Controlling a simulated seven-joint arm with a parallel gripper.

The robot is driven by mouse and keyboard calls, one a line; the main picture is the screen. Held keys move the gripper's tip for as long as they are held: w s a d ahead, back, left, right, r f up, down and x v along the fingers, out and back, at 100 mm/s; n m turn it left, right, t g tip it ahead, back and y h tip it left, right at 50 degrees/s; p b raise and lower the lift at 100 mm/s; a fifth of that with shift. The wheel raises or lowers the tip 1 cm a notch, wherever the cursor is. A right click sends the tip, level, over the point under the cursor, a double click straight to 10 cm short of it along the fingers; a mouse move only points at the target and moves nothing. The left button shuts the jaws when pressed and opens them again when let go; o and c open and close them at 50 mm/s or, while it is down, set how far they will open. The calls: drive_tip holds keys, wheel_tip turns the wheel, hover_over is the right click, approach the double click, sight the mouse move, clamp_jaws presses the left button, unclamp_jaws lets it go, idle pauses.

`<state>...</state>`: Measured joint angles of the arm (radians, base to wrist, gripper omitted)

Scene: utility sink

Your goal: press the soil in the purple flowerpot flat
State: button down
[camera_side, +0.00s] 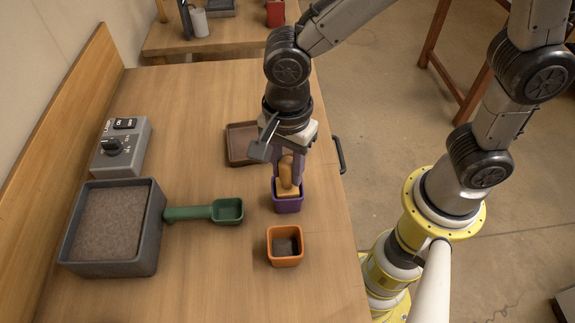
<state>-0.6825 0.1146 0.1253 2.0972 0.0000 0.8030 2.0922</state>
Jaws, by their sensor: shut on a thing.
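The purple flowerpot (289,205) stands upright on the wooden table, near its right edge. My gripper (289,165) points down right above the pot. It is shut on a wooden tamper (287,188) with an upright handle and a flat, wider base. The tamper's base is at the pot's opening. I cannot tell how deep it sits or whether it touches soil. The soil in the purple pot is hidden by the tamper and the pot's walls.
An orange pot (285,261) with dark contents stands in front. A green scoop (226,211) lies to the left, by a grey bin (150,250) of brown soil. A brown tray (236,158) is behind the gripper, and a grey control box (121,160) is at the far left.

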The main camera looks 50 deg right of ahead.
drive_tip(key=shift+r, duration=3.75)
